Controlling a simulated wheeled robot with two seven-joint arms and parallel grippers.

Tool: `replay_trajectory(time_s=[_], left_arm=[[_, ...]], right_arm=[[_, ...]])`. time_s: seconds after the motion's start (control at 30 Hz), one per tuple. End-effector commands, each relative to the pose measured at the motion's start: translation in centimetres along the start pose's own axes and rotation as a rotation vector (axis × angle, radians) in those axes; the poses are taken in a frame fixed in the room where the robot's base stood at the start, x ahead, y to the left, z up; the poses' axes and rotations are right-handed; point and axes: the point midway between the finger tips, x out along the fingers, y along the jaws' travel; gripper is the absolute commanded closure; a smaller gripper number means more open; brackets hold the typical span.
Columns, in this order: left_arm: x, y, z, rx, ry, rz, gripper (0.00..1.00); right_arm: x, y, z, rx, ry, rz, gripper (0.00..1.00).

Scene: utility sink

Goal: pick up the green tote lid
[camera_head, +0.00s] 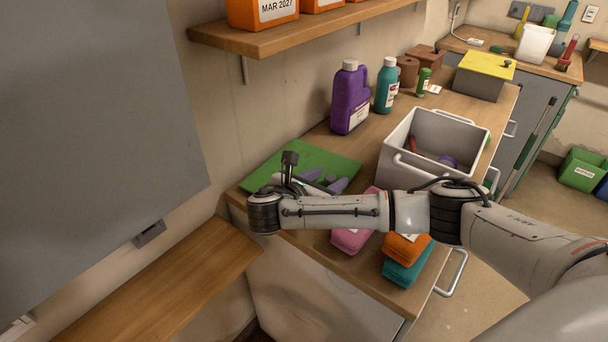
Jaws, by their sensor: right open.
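The green tote lid (331,152) lies flat on the left end of the wooden counter, near the wall. My right arm reaches in from the right across the counter's front. The arm and gripper hide the lid's near edge, and I cannot tell whether the fingers touch the lid. My left gripper is not in view.
A purple jug (350,98) and a teal bottle (386,87) stand behind the lid. A grey open bin (398,165) is to its right. Pink (351,240), orange (405,248) and teal (406,271) items lie near the front edge. A shelf (290,33) hangs above.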

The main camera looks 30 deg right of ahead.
Motion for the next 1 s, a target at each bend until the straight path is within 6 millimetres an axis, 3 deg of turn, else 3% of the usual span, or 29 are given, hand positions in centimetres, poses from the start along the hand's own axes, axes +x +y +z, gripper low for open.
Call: replay_trajectory(time_s=[0.1, 0.37, 0.77, 1.0], left_arm=[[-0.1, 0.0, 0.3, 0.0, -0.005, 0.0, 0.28], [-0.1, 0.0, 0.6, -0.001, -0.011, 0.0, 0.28], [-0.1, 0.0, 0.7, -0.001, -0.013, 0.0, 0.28], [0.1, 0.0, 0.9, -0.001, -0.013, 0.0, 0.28]], right_arm=[[0.0, 0.0, 0.0, 0.0, 0.0, 0.0, 0.55], [0.0, 0.0, 0.0, 0.0, 0.0, 0.0, 0.99], [-0.3, 0.1, 0.6, 0.003, -0.001, 0.002, 1.0], [-1.4, 0.1, 3.4, 0.005, -0.001, 0.002, 1.0]])
